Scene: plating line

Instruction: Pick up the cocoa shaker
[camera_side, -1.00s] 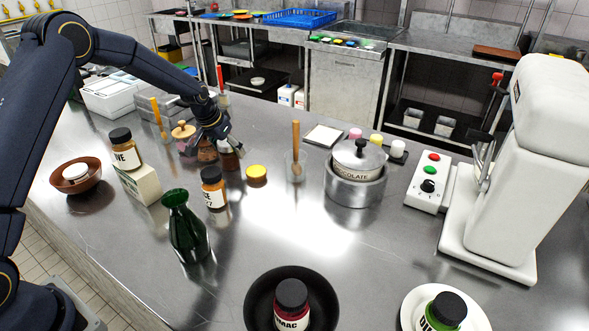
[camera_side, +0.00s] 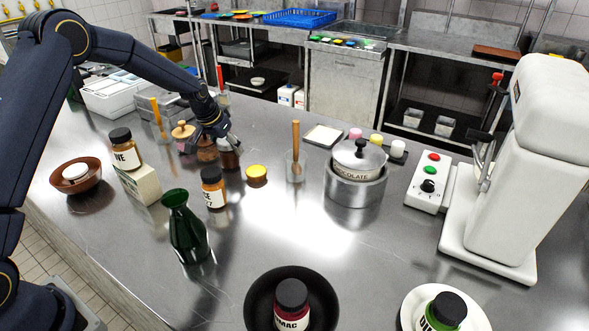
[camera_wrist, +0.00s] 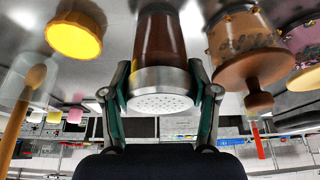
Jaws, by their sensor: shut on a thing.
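The cocoa shaker is a brown see-through jar (camera_wrist: 160,38) with a perforated metal lid (camera_wrist: 160,102), in the middle of the wrist view. In the side view the shaker (camera_side: 229,160) is small and dark, its top hidden by my gripper (camera_side: 226,143). In the wrist view my gripper (camera_wrist: 160,95) has one finger on each side of the metal lid, shut on it. I cannot tell whether the shaker's base touches the counter.
A jar with a wooden knob (camera_wrist: 243,45) is close beside the shaker. A yellow-lidded pot (camera_wrist: 74,38) and a glass with a wooden-handled tool (camera_side: 296,160) stand on the other side. An orange labelled jar (camera_side: 213,188) and green bottle (camera_side: 187,228) stand nearer the camera.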

